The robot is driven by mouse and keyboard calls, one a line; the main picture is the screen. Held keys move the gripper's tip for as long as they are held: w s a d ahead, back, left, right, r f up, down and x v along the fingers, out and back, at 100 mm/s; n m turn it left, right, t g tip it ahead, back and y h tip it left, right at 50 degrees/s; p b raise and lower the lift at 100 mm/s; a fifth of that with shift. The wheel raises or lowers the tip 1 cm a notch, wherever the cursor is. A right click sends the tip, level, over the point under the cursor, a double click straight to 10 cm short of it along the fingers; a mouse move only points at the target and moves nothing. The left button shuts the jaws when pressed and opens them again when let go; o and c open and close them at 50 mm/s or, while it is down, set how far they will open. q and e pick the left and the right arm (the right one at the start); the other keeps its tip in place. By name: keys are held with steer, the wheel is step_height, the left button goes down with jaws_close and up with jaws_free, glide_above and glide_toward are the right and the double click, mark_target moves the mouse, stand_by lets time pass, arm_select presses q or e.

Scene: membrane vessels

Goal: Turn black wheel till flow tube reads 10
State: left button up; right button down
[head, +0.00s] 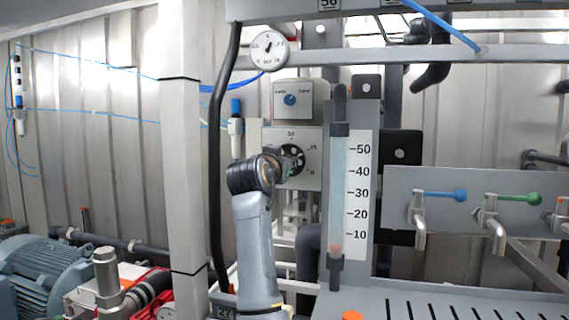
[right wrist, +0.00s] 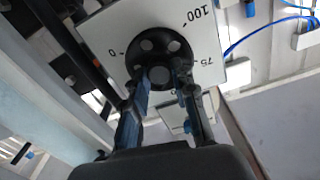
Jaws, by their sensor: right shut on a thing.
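The black wheel (head: 296,155) sits on a pale numbered plate (head: 312,140) left of the flow tube. It also shows in the right wrist view (right wrist: 178,45) as a round wheel with holes. My right gripper (head: 281,164) is at the wheel, and its fingers are partly hidden in the head view. In the right wrist view the right gripper (right wrist: 163,84) has its two fingers closed on the wheel's near part. The flow tube (head: 338,190) stands upright beside a scale (head: 359,190) marked 10 to 50. A small reddish float (head: 336,248) appears near its bottom, slightly below the 10 mark. My left gripper is out of view.
Taps with blue and green handles (head: 440,195) are to the right. A white post (head: 182,150) and a blue-grey motor (head: 45,272) are to the left.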

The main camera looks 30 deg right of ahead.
steer(key=shift+f, duration=0.25)
steer(key=c, duration=1.1)
jaws_free()
steer(key=shift+r, duration=0.15)
steer(key=shift+a, duration=0.1)
steer(key=v, duration=1.1)
steer(key=shift+s+a, duration=0.25)
steer(key=shift+a, duration=0.1)
steer(key=shift+r, duration=0.1)
